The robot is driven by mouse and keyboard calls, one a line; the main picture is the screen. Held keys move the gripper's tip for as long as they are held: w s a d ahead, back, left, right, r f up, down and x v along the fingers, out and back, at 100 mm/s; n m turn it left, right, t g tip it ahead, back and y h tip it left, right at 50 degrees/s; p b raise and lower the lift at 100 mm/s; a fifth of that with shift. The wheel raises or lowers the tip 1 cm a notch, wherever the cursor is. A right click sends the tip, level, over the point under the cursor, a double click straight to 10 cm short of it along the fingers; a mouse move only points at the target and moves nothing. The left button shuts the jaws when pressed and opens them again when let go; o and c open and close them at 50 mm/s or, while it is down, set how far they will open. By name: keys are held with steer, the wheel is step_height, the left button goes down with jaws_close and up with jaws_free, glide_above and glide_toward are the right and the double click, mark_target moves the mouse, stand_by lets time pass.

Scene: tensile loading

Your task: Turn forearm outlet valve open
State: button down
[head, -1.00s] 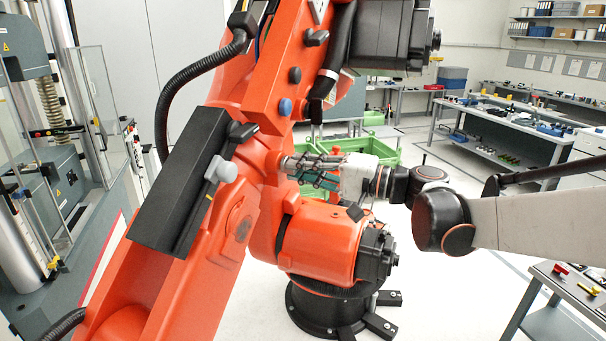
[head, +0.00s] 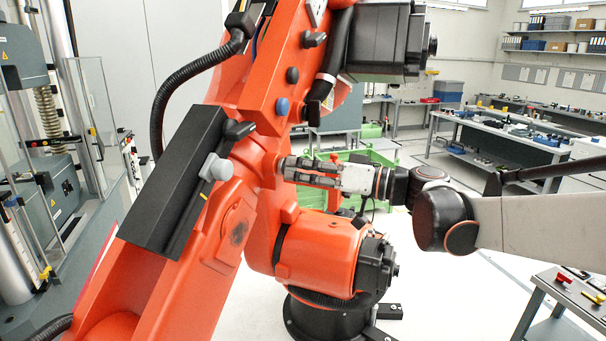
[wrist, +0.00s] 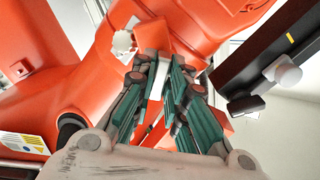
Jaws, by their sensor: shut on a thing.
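The large orange robot arm (head: 150,270) slants across the head view, with several knobs and levers on it. My gripper (head: 283,168) reaches in from the right, its fingertips against the side of the orange arm near the joint. In the wrist view my gripper (wrist: 166,62) has its teal-sided fingers closed together around a small part at the orange housing (wrist: 190,28). I take this part to be the forearm outlet valve; the fingers hide most of it, so its handle angle cannot be told.
A black box (head: 178,185) with a grey knob (head: 215,168) is on the orange arm, left of my gripper. A blue knob (head: 283,107) is above it. Green crates (head: 385,150) stand behind. A dark trolley (head: 565,290) is at the lower right.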

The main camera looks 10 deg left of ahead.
steer(key=shift+f+n, duration=0.2)
steer(key=shift+n, duration=1)
steer(key=c, duration=1.6)
jaws_free()
steer(key=shift+r, duration=0.1)
steer(key=s+d, duration=0.1)
steer(key=d, duration=1.1)
steer(key=shift+s, duration=0.4)
